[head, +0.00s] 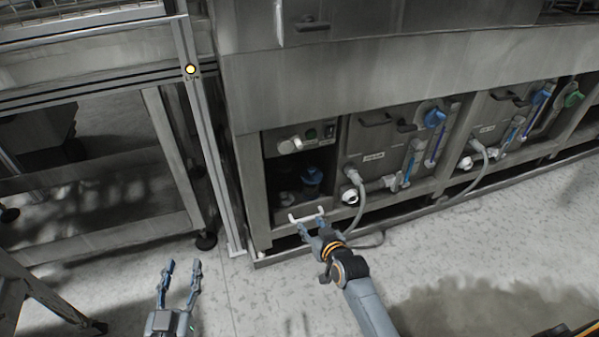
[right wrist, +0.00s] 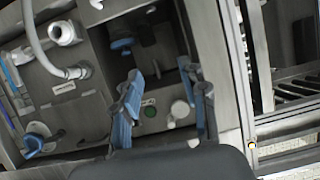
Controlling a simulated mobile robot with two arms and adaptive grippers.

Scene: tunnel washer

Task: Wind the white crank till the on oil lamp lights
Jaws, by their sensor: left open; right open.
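A white knob-like part (head: 290,145) sits on the small panel above the open dark compartment, and a white U-shaped handle (head: 306,215) is at the compartment's lower edge; I cannot tell which is the crank. The knob also shows in the right wrist view (right wrist: 180,109). Beside it is a round green lamp or button (head: 311,134); its label is unreadable and I cannot tell whether it is lit. My right gripper (head: 314,226) is open and empty, close to the U-shaped handle; contact is unclear. My left gripper (head: 182,266) is open and empty above the floor.
A blue-capped part (head: 312,176) stands inside the compartment. A grey hose (head: 359,207) and white valve (head: 349,196) lie to its right. A metal post (head: 205,130) with a yellow light (head: 191,69) stands left.

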